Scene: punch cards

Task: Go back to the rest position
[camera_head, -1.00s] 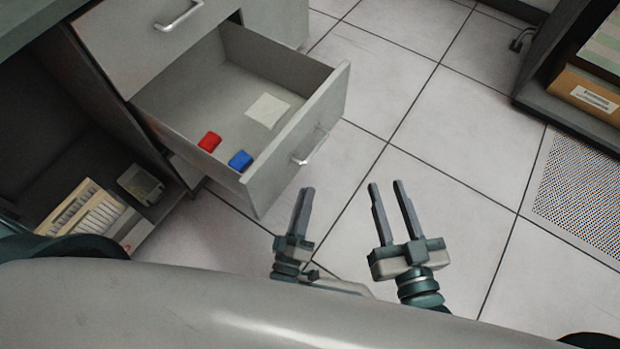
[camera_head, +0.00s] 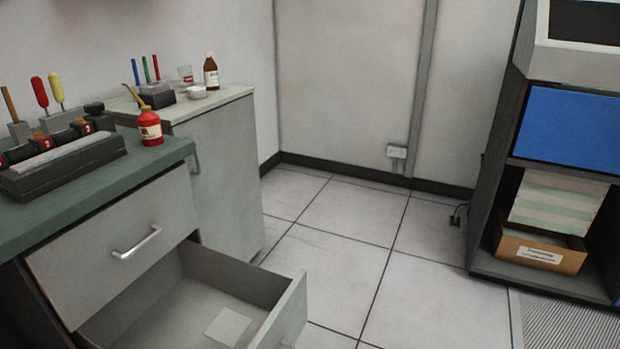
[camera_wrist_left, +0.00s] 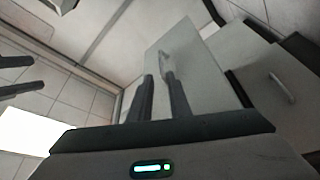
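My left gripper (camera_wrist_left: 159,85) shows in the left wrist view. Its two dark fingers stand a little apart with nothing between them. My right gripper (camera_wrist_left: 37,73) reaches in at the left edge of that view. Its two fingers are apart and empty. Neither gripper shows in the head view now. The grey drawer (camera_head: 284,310) stands pulled out at the bottom of the head view, with a pale card (camera_head: 228,326) lying inside. The drawer's near part is cut off by the frame.
A green-topped desk (camera_head: 70,205) at left carries a rack (camera_head: 60,165) and a red oil can (camera_head: 151,130). A cabinet (camera_head: 220,165) with a brown bottle (camera_head: 211,72) stands behind. A dark shelf unit (camera_head: 500,215) holds a cardboard box (camera_head: 540,250) at right. The tiled floor between is clear.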

